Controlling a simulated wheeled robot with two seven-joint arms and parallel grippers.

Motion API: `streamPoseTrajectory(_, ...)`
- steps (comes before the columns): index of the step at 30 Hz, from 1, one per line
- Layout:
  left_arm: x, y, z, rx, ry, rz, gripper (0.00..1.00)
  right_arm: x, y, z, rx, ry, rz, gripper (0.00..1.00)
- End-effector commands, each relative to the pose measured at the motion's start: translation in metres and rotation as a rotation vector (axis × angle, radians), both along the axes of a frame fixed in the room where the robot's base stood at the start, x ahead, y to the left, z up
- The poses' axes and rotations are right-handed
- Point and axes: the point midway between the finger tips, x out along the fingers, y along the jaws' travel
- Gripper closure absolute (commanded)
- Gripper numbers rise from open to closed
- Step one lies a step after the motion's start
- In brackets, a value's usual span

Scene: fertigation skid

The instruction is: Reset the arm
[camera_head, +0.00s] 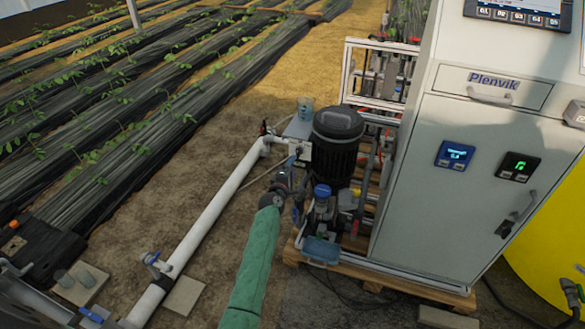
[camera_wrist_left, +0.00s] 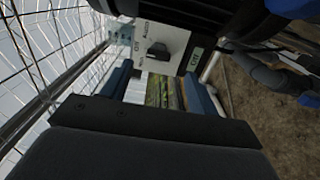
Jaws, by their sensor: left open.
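My left arm, in a green sleeve, reaches up from the bottom of the head view. Its dark gripper (camera_head: 284,180) is beside the pump unit, just left of the blue-capped fitting (camera_head: 322,191). In the left wrist view, two blue fingers stand apart, so the gripper (camera_wrist_left: 160,88) is open, with nothing seen between them. In the head view, the fingertips are too small to make out. My right gripper is not in view.
A black motor (camera_head: 337,140) stands on the pallet skid (camera_head: 400,287). The grey Plenvik cabinet (camera_head: 480,140) is to its right, by a yellow tank (camera_head: 555,245). Bare soil lies between pipe and crop rows.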

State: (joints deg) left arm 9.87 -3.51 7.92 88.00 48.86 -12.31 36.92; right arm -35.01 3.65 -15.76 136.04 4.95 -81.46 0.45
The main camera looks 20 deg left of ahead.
Motion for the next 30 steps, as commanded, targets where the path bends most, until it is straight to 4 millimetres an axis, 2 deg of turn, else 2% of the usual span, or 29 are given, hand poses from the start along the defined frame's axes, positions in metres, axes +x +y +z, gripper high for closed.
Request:
streamPoseTrajectory(13,0.0,-0.002,-0.002,0.043,0.006,-0.011,0.4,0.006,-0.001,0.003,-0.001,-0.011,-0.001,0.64)
streamPoseTrajectory(19,-0.004,-0.027,-0.022,0.204,0.102,-0.154,0.4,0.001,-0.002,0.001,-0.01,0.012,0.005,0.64)
streamPoseTrajectory(21,-0.008,-0.036,-0.023,0.29,0.136,-0.222,0.4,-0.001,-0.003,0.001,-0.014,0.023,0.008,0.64)
streamPoseTrajectory(26,-0.025,-0.06,-0.003,0.533,0.195,-0.39,0.4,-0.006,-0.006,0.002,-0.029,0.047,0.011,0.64)
streamPoseTrajectory(30,-0.048,-0.08,0.028,0.771,0.239,-0.528,0.4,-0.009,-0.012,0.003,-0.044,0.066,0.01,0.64)
